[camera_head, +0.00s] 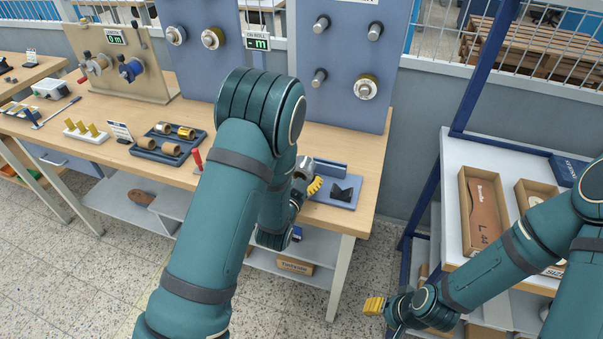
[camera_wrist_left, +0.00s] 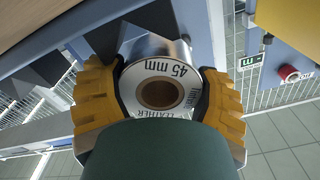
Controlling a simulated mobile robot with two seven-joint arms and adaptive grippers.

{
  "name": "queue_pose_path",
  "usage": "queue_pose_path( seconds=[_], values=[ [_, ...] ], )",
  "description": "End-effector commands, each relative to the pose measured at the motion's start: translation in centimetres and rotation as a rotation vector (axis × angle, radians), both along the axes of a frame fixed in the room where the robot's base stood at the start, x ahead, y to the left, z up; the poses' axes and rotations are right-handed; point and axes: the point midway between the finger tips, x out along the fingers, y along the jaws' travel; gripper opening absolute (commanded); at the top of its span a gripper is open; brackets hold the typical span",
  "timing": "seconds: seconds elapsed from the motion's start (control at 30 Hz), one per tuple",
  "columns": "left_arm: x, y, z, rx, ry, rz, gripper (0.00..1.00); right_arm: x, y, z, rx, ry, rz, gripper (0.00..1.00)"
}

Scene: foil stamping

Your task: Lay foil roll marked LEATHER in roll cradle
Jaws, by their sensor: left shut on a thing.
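The foil roll (camera_wrist_left: 140,73) is seen end-on in the left wrist view. Its pale end label reads "45 mm" and "LEATHER" around a brown core. My left gripper (camera_head: 313,185) is shut on it, with yellow fingers (camera_wrist_left: 160,102) on both sides. The roll cradle (camera_head: 322,197), a blue-grey base with black notched supports, stands at the bench's right end, just right of the left gripper in the head view. Black notched supports also show beyond the roll in the left wrist view. Contact between roll and cradle cannot be told. My right gripper (camera_head: 375,305) is low, away from the bench; its opening is unclear.
A dark tray (camera_head: 150,155) with several rolls lies left of my left arm. A red-handled item (camera_head: 197,160) stands close to that arm. A blue-grey panel (camera_head: 345,105) with pegs rises behind the cradle. A shelf (camera_head: 455,165) with boxes stands at right.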

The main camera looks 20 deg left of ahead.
Motion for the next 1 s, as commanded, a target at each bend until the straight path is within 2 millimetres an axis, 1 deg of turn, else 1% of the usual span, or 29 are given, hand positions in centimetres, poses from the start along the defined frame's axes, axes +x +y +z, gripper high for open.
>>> queue_pose_path(
  seconds=[0.03,0.3,0.33,0.37,0.4,0.63,0.73,0.87,1.0],
  values=[
    [-0.1,0.0,-0.5,0.002,0.013,-0.001,0.26,0.0,0.0,-0.1,0.0,0.001,0.0,0.47],
    [-0.3,0.0,-0.8,0.005,0.021,-0.001,0.26,0.0,0.0,-0.1,0.0,0.001,0.0,0.47],
    [-0.3,0.0,-0.8,0.005,0.021,-0.001,0.75,0.0,0.0,-0.1,0.0,0.001,0.0,0.47],
    [-0.3,0.0,-0.8,0.005,0.023,-0.002,0.86,0.0,0.0,-0.1,0.0,0.001,0.0,0.47],
    [-0.3,-0.1,-0.8,0.005,0.023,-0.002,1.0,0.0,0.0,-0.1,0.0,0.0,0.0,0.47],
    [-0.4,-0.1,-1.0,0.005,0.027,-0.004,1.0,0.0,0.0,-0.2,0.0,0.0,0.0,0.47],
    [-0.9,-0.1,-1.0,0.005,0.029,-0.004,1.0,0.0,0.0,-0.2,0.0,0.0,0.0,0.47],
    [-2.4,0.0,-0.9,0.004,0.026,-0.002,1.0,0.0,0.0,-0.2,0.0,0.0,0.0,0.47],
    [-4.7,0.1,-0.6,0.002,0.014,-0.001,1.0,0.0,0.0,-0.1,0.0,0.0,0.0,0.47]
  ],
)
